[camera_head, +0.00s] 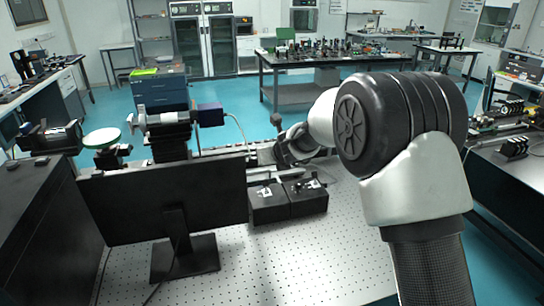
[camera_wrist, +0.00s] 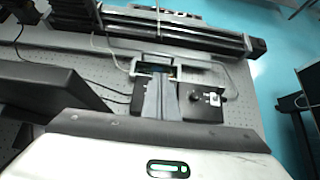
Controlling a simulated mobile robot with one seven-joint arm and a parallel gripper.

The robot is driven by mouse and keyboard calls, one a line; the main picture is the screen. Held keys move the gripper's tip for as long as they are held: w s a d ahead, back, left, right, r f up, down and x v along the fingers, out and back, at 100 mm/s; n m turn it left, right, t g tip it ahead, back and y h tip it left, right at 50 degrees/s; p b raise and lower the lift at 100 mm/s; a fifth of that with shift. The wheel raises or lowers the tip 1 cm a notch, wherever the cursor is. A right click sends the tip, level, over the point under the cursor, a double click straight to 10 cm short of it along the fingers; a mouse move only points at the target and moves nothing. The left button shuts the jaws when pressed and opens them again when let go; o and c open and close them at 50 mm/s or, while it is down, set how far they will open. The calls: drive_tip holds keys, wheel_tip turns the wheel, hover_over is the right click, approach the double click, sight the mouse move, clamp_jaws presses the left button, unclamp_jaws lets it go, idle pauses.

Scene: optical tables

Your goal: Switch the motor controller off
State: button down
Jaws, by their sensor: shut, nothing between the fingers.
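Two low black boxes stand side by side on the perforated optical table (camera_head: 300,262), the left box (camera_head: 268,209) and the right box (camera_head: 308,203). I cannot tell from their markings which is the motor controller. In the wrist view the right box (camera_wrist: 203,115) shows a dark knob and a small white switch (camera_wrist: 214,99) on top. My gripper (camera_wrist: 160,82) is shut and empty, with its fingers over the left box and left of that switch. The fingers hide much of the left box. In the head view my gripper (camera_head: 290,158) is just behind and above the boxes.
A black monitor (camera_head: 160,200) stands left of the boxes. A long dark rail (camera_wrist: 175,28) runs behind them, with a pale cable frame in between. The table in front of the boxes is clear.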

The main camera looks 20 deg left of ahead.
drive_tip(key=shift+s+r, duration=0.1)
drive_tip(key=shift+r, duration=0.6)
drive_tip(key=shift+d, duration=0.1)
drive_tip(key=s+d+r+n+g, duration=0.1)
drive_tip(key=s+d+r+n, duration=1.2)
drive_tip(key=d+r, duration=0.15)
drive_tip(key=s+d+f+n+g+h, duration=0.1)
drive_tip(key=s+d+n+h, duration=0.1)
drive_tip(key=s+d+n, duration=0.6)
drive_tip(key=s+d+f+n+g+h, duration=0.1)
drive_tip(key=s+d+f+n+h, duration=0.1)
drive_tip(key=s+d+n, duration=0.6)
drive_tip(key=s+d+h, duration=0.1)
drive_tip(key=s+d, duration=0.4)
drive_tip(key=s, duration=0.6)
drive_tip(key=shift+n, duration=0.3)
